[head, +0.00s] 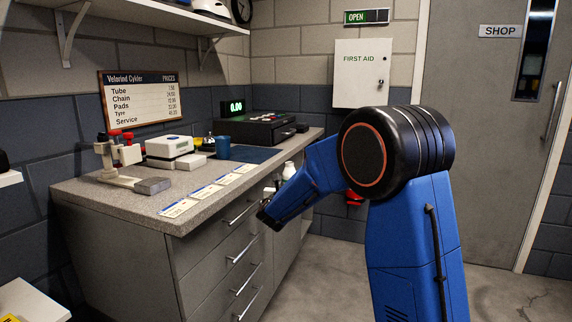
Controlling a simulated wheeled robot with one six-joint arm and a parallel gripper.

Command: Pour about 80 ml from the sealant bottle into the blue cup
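The blue cup (222,147) stands upright on the grey bench top, at the left end of the dark blue mat. A small white bottle (288,170), perhaps the sealant bottle, shows just above my blue forearm, in front of the bench edge; its lower part is hidden. My gripper (269,191) is mostly hidden behind my forearm, with only small grey and dark parts showing near the bottle. I cannot tell whether its fingers are open or shut on the bottle. The cup's inside cannot be seen.
The bench (110,198) carries a white boxy device (169,147), a clamp-like stand (122,165), a black cash drawer (254,130) and several price cards (180,208) along its front edge. The mat (252,154) is clear right of the cup. Drawer handles stick out below.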

